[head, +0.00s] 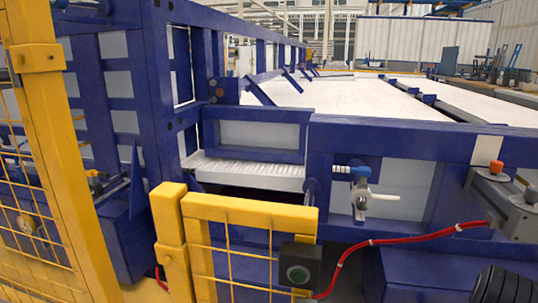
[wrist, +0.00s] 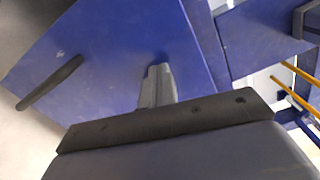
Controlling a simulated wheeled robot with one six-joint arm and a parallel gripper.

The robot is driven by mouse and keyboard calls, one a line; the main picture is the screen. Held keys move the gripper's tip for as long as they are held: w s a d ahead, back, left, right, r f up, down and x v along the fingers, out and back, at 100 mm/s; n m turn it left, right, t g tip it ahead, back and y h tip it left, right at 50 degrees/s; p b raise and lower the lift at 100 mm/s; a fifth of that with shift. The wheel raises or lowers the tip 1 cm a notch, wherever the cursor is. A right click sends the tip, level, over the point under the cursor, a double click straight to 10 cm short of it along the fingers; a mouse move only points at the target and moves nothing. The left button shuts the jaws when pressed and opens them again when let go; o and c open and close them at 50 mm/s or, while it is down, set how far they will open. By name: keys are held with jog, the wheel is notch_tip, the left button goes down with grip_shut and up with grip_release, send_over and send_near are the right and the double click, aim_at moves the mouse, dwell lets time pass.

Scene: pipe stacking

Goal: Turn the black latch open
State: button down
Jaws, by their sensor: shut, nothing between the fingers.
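In the wrist view, a dark, slim bar (wrist: 50,83) lies slantwise across a blue metal face at the left. It looks like the black latch, though I cannot be sure. My gripper (wrist: 157,72) is at the picture's middle, with its grey fingers shut and empty. It points at the same blue face, to the right of the dark bar and apart from it in the picture. I cannot tell whether the fingertips touch the face. I cannot pick out the latch or my gripper in the head view.
A yellow mesh gate (head: 250,212) with a black green-button box (head: 297,268) stands in front. Behind it is a blue frame (head: 400,135) with a white-and-blue lever valve (head: 362,196). A red hose (head: 400,240) runs right to an orange-topped grey unit (head: 520,212).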

jog(key=shift+d+r, duration=0.15)
dwell(0.3)
jog(key=b+v, duration=0.1)
jog(key=v, duration=0.6)
jog(key=shift+a+f+b, duration=0.3)
dwell(0.4)
jog(key=p+x, duration=0.1)
jog(key=x, duration=0.6)
jog(key=shift+d+r, duration=0.25)
jog(key=shift+r, duration=0.05)
jog(key=shift+a+f, duration=0.1)
jog(key=shift+f, duration=0.1)
